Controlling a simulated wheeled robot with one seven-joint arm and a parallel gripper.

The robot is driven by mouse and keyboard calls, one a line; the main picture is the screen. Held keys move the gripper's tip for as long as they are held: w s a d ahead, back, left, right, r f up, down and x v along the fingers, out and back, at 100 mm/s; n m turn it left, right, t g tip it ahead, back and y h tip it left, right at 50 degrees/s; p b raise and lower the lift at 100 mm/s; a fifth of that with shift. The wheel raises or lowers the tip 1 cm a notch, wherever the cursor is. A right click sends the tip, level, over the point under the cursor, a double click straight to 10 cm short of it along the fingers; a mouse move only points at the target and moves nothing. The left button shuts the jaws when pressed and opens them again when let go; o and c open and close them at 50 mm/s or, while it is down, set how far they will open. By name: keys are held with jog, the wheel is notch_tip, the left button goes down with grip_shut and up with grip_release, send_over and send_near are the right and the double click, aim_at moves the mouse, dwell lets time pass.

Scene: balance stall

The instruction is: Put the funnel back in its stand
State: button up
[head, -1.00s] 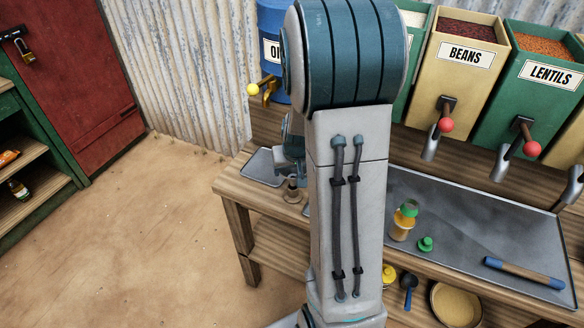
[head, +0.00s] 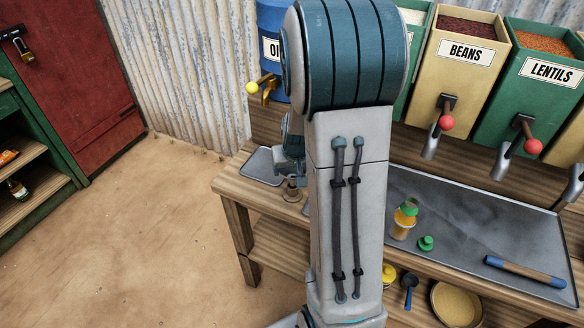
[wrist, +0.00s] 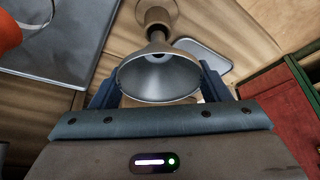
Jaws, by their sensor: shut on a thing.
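The metal funnel (wrist: 160,78) is between the fingers of my gripper (wrist: 160,86) in the wrist view, its wide mouth facing the camera. My gripper is shut on it. The narrow end points toward a round wooden stand (wrist: 153,14) at the top of that view. I cannot tell whether the spout is inside the stand or only lined up with it. In the head view the stand (head: 291,194) is on the bench's left end, beside my arm. My arm hides most of the gripper and the funnel there.
A small grey tray (head: 262,168) lies at the bench's left end. A blue oil drum (head: 270,50) and bean and lentil bins stand behind.

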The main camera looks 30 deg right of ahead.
jog(key=shift+f+b, duration=1.4)
jog(key=shift+b, duration=0.15)
dwell(0.6)
jog(key=o, duration=1)
jog(key=shift+o, duration=0.7)
jog(key=shift+r, duration=0.1)
jog(key=shift+r+p, duration=2.55)
jog(key=shift+r, duration=0.9)
